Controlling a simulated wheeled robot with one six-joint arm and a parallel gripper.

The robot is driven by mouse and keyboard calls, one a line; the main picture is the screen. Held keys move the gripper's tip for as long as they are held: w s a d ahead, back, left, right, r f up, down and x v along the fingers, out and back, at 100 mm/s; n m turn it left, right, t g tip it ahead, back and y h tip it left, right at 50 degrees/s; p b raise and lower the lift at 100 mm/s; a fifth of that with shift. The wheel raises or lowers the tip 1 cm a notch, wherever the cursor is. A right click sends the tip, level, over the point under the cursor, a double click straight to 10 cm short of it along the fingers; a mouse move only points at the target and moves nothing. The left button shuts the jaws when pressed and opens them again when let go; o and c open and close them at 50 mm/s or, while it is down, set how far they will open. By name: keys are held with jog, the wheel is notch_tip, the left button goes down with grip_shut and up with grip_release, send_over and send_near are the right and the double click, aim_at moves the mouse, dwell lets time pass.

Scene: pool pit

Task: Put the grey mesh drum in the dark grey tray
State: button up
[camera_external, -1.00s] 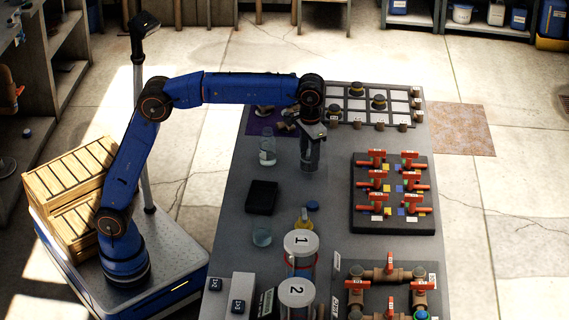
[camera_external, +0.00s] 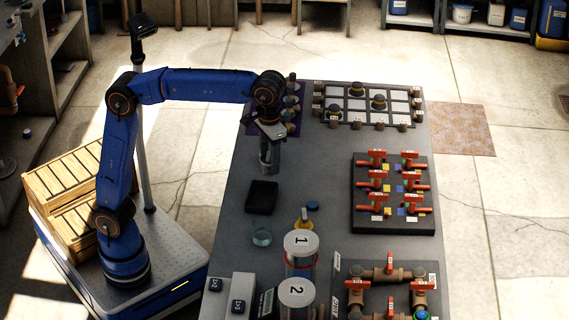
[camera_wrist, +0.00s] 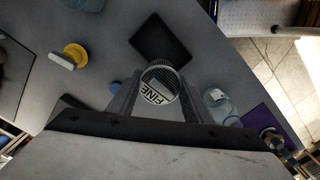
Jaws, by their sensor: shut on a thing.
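The grey mesh drum (camera_wrist: 161,76), with a pale label reading FINE, is between the fingers of my gripper (camera_wrist: 157,92) in the wrist view. My gripper is shut on it. In the external view my gripper (camera_external: 269,156) points down over the left side of the table, just behind the dark grey tray; the drum is hard to make out there. The dark grey tray (camera_external: 262,197) is a small, empty-looking rectangle on the table.
A clear glass jar (camera_wrist: 217,104) stands beside the gripper. A glass beaker (camera_external: 262,235) and a yellow-based item (camera_external: 304,218) are in front of the tray. Red valves on a black board (camera_external: 392,220) stand to the right.

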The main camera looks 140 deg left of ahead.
jog(key=d, duration=0.2)
jog(key=shift+s+d+f, duration=0.1)
jog(key=shift+s+d, duration=0.1)
jog(key=shift+d, duration=0.15)
send_over(262, 200)
notch_tip(262, 200, down, 5)
jog(key=shift+f, duration=2.5)
jog(key=shift+f, duration=0.1)
jog(key=o, duration=0.8)
notch_tip(262, 200, up, 12)
jog(key=shift+r, duration=0.1)
